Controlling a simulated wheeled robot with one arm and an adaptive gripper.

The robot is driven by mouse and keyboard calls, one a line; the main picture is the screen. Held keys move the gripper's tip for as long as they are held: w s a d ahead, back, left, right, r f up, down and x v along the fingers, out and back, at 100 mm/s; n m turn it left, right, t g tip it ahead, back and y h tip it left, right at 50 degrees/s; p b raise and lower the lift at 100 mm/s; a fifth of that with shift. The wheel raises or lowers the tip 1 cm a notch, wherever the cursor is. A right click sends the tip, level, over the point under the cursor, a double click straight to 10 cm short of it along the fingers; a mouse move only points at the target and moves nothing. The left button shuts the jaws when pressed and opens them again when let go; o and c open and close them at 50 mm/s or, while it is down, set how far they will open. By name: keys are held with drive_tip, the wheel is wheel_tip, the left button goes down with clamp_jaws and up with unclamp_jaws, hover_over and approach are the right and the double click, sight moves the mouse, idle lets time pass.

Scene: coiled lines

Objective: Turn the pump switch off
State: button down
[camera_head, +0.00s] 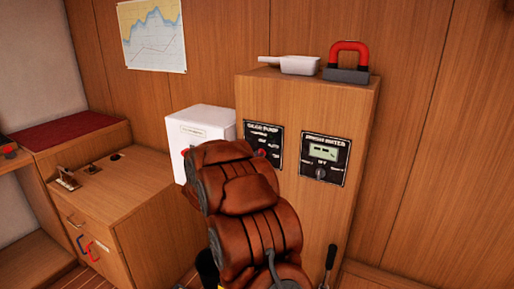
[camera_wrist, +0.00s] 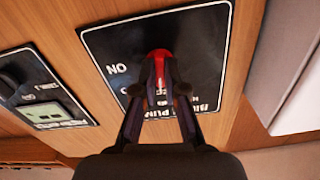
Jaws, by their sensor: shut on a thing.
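The pump switch is a red knob (camera_wrist: 158,54) on a black panel labelled Bilge Pump (camera_head: 276,133). The panel (camera_wrist: 205,50) appears upside down in the wrist view, with an inverted "ON" label beside the knob. My gripper (camera_wrist: 160,78) is shut on the red knob, its two fingertips close together around it. The fingers cover part of the panel's lettering, so the knob's exact setting cannot be read. In the head view, the red knob (camera_head: 262,152) shows just above my brown arm, which hides the gripper and the panel's lower left.
A second panel with a small display (camera_head: 323,152) and a dial is to the right on the wooden cabinet (camera_head: 300,225). A white box (camera_head: 205,125) stands close on the left. A white scoop (camera_head: 290,65) and a red-handled object (camera_head: 347,62) rest on the cabinet top.

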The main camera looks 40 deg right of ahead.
drive_tip(key=shift+r+n+p, duration=0.15)
drive_tip(key=shift+n+p, duration=0.55)
drive_tip(key=shift+p, duration=0.25)
drive_tip(key=shift+n+p, duration=0.3)
drive_tip(key=c, duration=1.2)
unclamp_jaws()
drive_tip(key=shift+c, duration=0.2)
drive_tip(key=shift+a, duration=0.15)
drive_tip(key=v, duration=1.1)
drive_tip(key=shift+s+a, duration=0.15)
drive_tip(key=shift+a, duration=0.25)
